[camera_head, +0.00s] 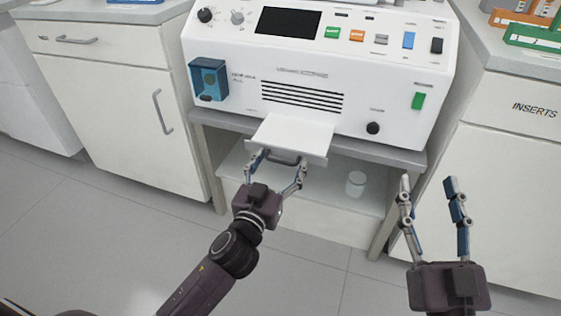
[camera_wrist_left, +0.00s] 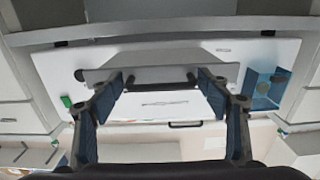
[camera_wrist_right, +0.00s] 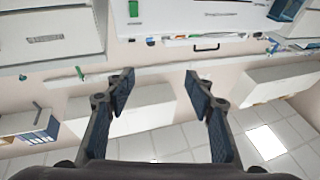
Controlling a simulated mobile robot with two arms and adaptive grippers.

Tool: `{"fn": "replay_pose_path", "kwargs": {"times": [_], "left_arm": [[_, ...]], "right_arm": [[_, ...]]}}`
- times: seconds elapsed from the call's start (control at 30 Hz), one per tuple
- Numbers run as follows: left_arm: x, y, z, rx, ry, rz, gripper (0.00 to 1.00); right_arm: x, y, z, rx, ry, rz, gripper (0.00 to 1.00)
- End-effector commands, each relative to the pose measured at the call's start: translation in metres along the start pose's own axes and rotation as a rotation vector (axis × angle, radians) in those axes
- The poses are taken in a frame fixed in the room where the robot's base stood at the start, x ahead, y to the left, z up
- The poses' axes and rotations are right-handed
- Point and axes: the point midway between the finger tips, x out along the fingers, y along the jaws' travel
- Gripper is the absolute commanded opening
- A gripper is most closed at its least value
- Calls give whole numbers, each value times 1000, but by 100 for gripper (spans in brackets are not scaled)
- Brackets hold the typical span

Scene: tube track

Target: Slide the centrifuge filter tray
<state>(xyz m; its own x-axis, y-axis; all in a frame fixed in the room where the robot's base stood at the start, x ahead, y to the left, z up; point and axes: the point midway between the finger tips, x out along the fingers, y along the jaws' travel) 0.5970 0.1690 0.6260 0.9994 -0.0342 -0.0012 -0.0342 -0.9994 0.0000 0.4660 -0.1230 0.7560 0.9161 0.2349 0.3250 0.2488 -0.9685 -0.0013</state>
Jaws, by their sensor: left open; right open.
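The centrifuge (camera_head: 330,75) is a white box with a dark screen, knobs and coloured switches, standing on a grey table. Its white filter tray (camera_head: 292,133) sticks out of the lower front, with a dark handle (camera_head: 283,159) on the front edge. My left gripper (camera_head: 276,166) is open, its fingers on either side of the handle. In the left wrist view the handle (camera_wrist_left: 158,87) lies between the open fingertips, in front of the tray (camera_wrist_left: 150,72); I cannot tell whether they touch it. My right gripper (camera_head: 428,182) is open and empty, right of the table and away from the tray.
A lower shelf under the table holds a clear cup (camera_head: 355,184). White cabinets stand at the left (camera_head: 115,110) and at the right, one labelled INSERTS (camera_head: 520,125). Orange and green racks (camera_head: 535,35) sit on the right counter. The floor in front is clear.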

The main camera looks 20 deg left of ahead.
Motion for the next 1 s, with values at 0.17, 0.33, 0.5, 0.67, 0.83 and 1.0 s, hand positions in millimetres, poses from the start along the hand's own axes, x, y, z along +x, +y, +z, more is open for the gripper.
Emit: {"fn": "replay_pose_path", "kwargs": {"times": [0.17,0.33,0.5,0.67,0.83,1.0], "left_arm": [[0,0,0,0,0,0,59],[0,0,0,0,0,1,41],[0,1,0,-1,0,2,22],[3,1,-1,-1,1,2,20],[25,1,-2,-3,3,0,20],[65,1,-3,-5,5,1,20]], "right_arm": [[0,0,0,1,-1,0,49],[0,0,0,1,-1,0,49],[0,0,1,1,-2,-1,49],[0,-1,1,1,-4,-1,49],[0,0,10,1,-48,0,49],[-3,2,24,-2,-110,4,49]]}}
